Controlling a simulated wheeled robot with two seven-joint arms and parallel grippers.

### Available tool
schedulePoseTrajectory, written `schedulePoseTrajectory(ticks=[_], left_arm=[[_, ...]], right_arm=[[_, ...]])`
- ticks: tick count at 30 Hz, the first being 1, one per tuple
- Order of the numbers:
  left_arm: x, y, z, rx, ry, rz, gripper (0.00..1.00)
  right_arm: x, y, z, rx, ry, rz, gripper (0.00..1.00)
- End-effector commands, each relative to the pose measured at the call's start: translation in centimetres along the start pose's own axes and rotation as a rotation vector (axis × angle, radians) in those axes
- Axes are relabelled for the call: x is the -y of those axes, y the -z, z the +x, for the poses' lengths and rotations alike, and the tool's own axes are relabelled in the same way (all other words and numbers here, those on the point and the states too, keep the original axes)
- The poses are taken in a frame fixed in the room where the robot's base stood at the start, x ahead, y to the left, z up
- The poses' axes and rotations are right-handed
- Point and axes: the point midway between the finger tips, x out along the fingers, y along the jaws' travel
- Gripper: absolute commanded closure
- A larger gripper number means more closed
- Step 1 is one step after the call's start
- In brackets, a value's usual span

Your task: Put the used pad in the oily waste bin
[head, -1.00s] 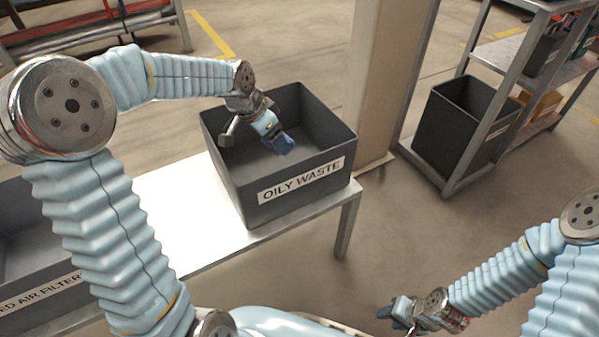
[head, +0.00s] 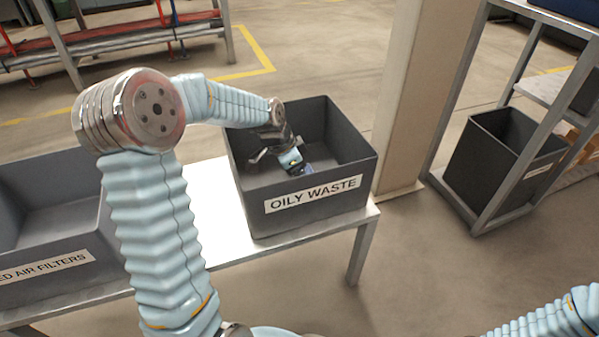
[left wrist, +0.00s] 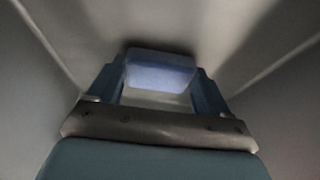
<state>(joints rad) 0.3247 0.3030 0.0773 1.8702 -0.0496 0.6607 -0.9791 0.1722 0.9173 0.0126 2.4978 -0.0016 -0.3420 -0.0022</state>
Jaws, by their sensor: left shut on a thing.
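The oily waste bin (head: 315,215) is a dark grey open box with a white "OILY WASTE" label, standing on a light metal table. My left gripper (head: 300,168) reaches down inside it, below the rim level. In the left wrist view, the left gripper (left wrist: 160,88) has its two blue fingers on either side of the used pad (left wrist: 160,72), a pale bluish-white block, and is shut on it. The bin's grey walls surround it there. In the head view the pad is mostly hidden by the gripper. My right gripper is out of view; only part of that arm shows at the lower right.
A second grey bin (head: 60,205), labelled for air filters, stands on the table (head: 215,200) at the left. A dark bin (head: 505,150) sits on a shelf rack at the right.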

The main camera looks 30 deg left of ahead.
Motion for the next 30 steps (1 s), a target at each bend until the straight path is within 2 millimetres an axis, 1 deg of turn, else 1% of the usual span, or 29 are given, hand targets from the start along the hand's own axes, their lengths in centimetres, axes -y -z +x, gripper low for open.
schedulePoseTrajectory(ticks=[4,7,8,11,12,19,22,26,30], left_arm=[[0.0,0.0,0.0,0.000,0.000,0.000,0.50],[0.0,-0.1,0.3,0.000,0.000,0.000,0.50],[0.0,-0.1,0.2,0.000,0.000,0.000,0.18],[0.0,-0.1,0.2,0.000,0.000,0.000,0.03],[0.0,-0.1,0.2,0.000,0.000,0.000,0.00],[0.0,0.0,0.1,0.000,0.000,0.000,0.00],[0.0,0.1,-0.5,0.000,0.000,0.000,0.00],[0.0,0.2,-2.4,0.000,0.000,-0.001,0.00],[0.0,0.3,-5.1,0.000,0.001,-0.001,0.00]], right_arm=[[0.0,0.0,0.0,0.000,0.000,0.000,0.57],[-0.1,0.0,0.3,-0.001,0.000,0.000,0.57],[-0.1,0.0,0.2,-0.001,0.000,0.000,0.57],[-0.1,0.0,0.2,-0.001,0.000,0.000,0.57],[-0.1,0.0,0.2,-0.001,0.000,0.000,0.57],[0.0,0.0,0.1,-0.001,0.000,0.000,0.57],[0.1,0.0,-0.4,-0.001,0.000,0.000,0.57],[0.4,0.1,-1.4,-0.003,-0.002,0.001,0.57],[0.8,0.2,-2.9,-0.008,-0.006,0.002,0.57]])
